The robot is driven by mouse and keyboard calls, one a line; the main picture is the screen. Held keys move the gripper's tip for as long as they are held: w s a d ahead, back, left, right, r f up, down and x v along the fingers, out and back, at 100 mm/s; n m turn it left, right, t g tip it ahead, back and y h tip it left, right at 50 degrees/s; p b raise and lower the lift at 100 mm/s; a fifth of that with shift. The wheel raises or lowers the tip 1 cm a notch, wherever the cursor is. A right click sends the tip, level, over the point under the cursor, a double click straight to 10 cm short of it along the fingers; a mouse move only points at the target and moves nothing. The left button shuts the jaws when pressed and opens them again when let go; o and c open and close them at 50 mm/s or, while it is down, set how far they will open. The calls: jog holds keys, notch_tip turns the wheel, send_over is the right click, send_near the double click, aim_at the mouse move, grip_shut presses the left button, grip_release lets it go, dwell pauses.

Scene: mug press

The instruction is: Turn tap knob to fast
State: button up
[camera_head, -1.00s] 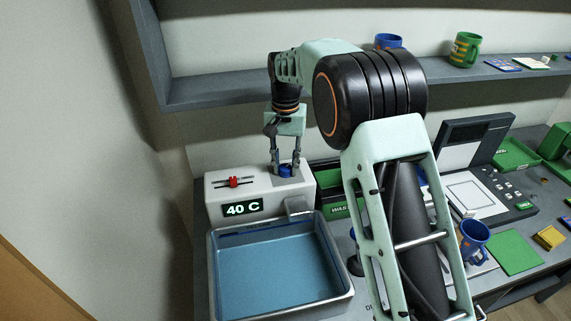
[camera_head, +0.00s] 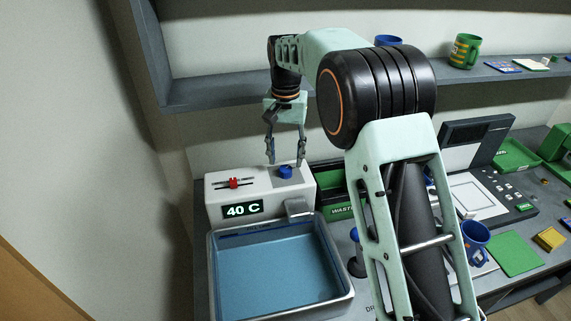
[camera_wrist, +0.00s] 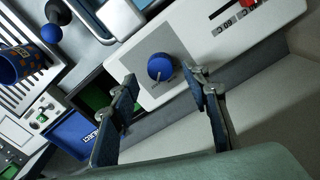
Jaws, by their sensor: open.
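The blue tap knob (camera_head: 285,172) sits on a grey square plate on top of the white tap unit (camera_head: 213,212), at its right end. In the wrist view the round knob (camera_wrist: 160,67) lies beyond the fingertips, with a dark pointer mark on it; the lettering on its plate is too small to read. My gripper (camera_head: 286,162) is open and empty just above the knob, apart from it. In the wrist view its two fingers (camera_wrist: 162,85) stand wide to either side. The tap unit's display reads 40 C.
A red slider (camera_head: 234,182) is on the unit's left top. A water-filled basin (camera_head: 351,292) stands in front. A green waste bin (camera_head: 343,210) is close on the right. A shelf (camera_head: 200,98) with mugs runs behind. A blue mug (camera_head: 474,236) stands further right.

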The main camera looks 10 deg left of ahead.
aim_at(286, 168)
notch_tip(286, 168, up, 8)
jog(key=shift+r, duration=0.2)
